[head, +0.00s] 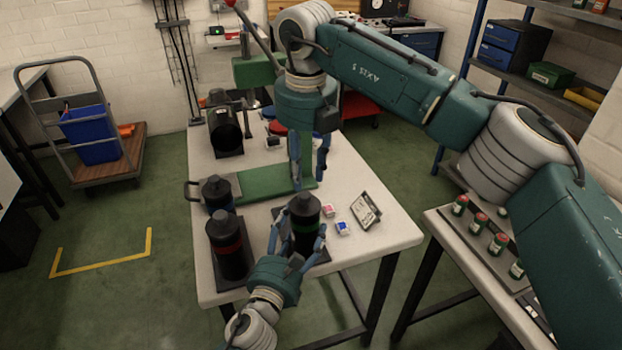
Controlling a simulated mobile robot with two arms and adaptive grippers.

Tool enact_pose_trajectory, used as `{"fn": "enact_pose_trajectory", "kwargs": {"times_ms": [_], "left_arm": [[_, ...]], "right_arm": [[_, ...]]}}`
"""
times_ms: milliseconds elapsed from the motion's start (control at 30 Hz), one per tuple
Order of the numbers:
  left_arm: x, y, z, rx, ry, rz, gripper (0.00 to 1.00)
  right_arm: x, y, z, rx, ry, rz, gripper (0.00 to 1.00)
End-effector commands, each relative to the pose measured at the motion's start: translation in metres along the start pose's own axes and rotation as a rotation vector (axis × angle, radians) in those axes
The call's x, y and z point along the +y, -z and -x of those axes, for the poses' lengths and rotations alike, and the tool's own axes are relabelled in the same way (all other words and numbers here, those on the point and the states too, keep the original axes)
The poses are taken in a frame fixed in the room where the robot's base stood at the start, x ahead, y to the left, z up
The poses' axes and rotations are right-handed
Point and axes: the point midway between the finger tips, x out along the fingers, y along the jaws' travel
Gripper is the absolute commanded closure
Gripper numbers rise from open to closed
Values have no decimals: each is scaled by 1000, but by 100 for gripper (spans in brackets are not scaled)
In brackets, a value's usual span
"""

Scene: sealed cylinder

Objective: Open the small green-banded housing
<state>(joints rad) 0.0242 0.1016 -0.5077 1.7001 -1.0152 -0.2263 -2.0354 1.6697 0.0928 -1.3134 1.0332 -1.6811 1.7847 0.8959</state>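The green-banded housing (305,229) is an upright black cylinder with a dark knobbed lid on top, near the table's front edge. My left gripper (299,230) comes in from the front, with one finger on each side of this housing, and appears closed around its body. The fingers hide part of its lower side. My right gripper (309,176) hangs above and behind the housing, pointing down. The lid is on the housing.
A red-banded cylinder (229,248) stands left of the housing, with another dark cylinder (216,193) behind it. The table's right front (385,240) is clear.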

Motion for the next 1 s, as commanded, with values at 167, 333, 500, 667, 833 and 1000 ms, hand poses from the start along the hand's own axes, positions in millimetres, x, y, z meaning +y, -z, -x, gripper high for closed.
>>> {"fn": "enact_pose_trajectory", "kwargs": {"times_ms": [167, 333, 500, 667, 833, 1000], "left_arm": [[1, 0, 0, -1, -1, 0, 75], [0, 0, 0, -1, -1, 0, 75], [0, -1, 0, -1, 0, 0, 75], [0, -1, 0, -1, 0, 0, 75], [0, -1, 0, -2, 0, 0, 75], [0, -1, 0, -2, 0, 0, 75]], "right_arm": [[-6, 13, 21, -120, -25, 126, 68], [-10, 27, 40, -228, -42, 217, 68], [-12, 35, 50, -290, -50, 266, 68], [-13, 35, 45, -303, -51, 276, 68], [-10, 29, 20, -300, -51, 277, 68], [-6, 19, -12, -300, -51, 276, 68]]}}
